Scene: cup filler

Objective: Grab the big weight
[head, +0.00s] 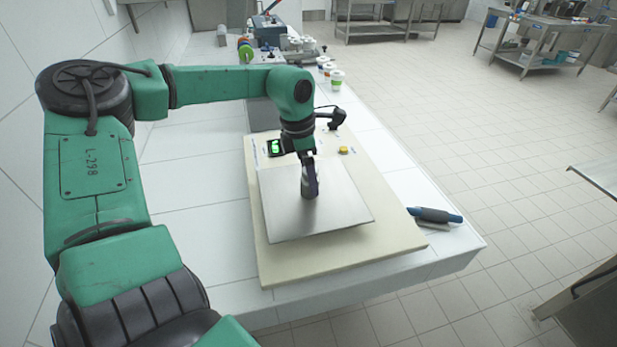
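A dark grey metal cylinder, which looks like the big weight (308,191), stands upright on the steel plate (275,215) of a scale in the head view. My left gripper (310,173) points down right at the weight, with a dark finger along its right side. The gripper hides the weight's upper part. The fingers are too small and overlapped to tell whether they are closed on it. The weight appears to rest on the plate. My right gripper is not in view.
The scale sits on a cream board (400,240) with a green-lit display (276,147) and a yellow button (343,150). A blue-handled tool (435,215) lies at the right counter edge. Small jars (337,80) and other equipment stand farther back. White counter is bare left of the board.

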